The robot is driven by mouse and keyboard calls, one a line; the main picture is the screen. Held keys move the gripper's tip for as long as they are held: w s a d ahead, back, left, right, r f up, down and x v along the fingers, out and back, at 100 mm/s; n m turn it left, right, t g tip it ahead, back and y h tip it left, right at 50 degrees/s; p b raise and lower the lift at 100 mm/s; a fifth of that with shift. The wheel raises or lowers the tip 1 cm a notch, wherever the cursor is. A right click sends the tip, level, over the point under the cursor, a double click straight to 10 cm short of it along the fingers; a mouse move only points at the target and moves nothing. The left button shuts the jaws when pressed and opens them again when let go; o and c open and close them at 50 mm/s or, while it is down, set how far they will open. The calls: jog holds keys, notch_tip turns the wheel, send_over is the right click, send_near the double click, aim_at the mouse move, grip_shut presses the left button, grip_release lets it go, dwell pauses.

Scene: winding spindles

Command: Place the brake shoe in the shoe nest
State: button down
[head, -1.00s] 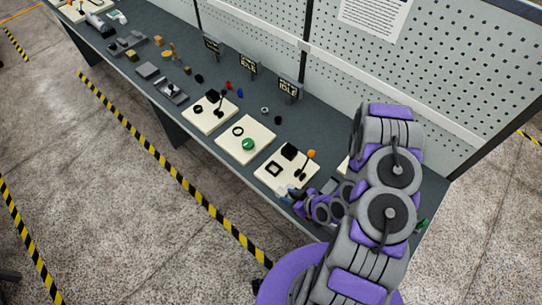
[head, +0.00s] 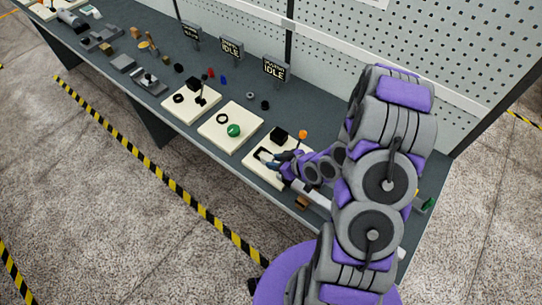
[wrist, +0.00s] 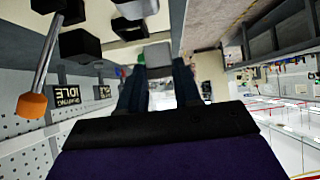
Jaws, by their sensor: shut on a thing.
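The brake shoe appears to be the grey block (wrist: 157,53) between my fingertips in the wrist view. My gripper (wrist: 158,68) is shut on it; the dark blue fingers stand on both sides. In the head view my gripper (head: 274,160) is low over the nearest cream board. A black square frame (head: 262,153), which looks like the shoe nest, lies on that board at the fingertips. The fingers partly cover the frame, and I cannot tell whether the block is inside it or above it.
On the same board (head: 255,172) stand a black block (head: 279,134) and a lever with an orange knob (head: 303,134), close to my gripper. The lever also shows in the wrist view (wrist: 38,75). A neighbouring board holds a green knob (head: 233,130). Idle signs (head: 275,69) stand behind.

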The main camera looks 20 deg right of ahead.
jog(key=w+b, duration=0.1)
jog(key=b, duration=0.2)
jog(key=w+b, duration=0.1)
jog(key=b, duration=0.2)
jog(key=shift+a+f+b, duration=0.15)
jog(key=shift+f+b, duration=0.2)
jog(key=shift+b, duration=0.05)
jog(key=b, duration=0.2)
jog(key=shift+w+b, duration=0.25)
jog(key=shift+b, duration=0.15)
jog(key=shift+w+r, duration=0.2)
jog(key=shift+w, duration=0.05)
jog(key=w+f, duration=0.1)
jog(key=w+f+b, duration=0.1)
jog(key=w, duration=0.1)
jog(key=w+f+b, duration=0.1)
jog(key=w+f, duration=0.1)
jog(key=shift+d, duration=0.25)
jog(key=shift+s, duration=0.1)
jog(key=shift+f, duration=0.6)
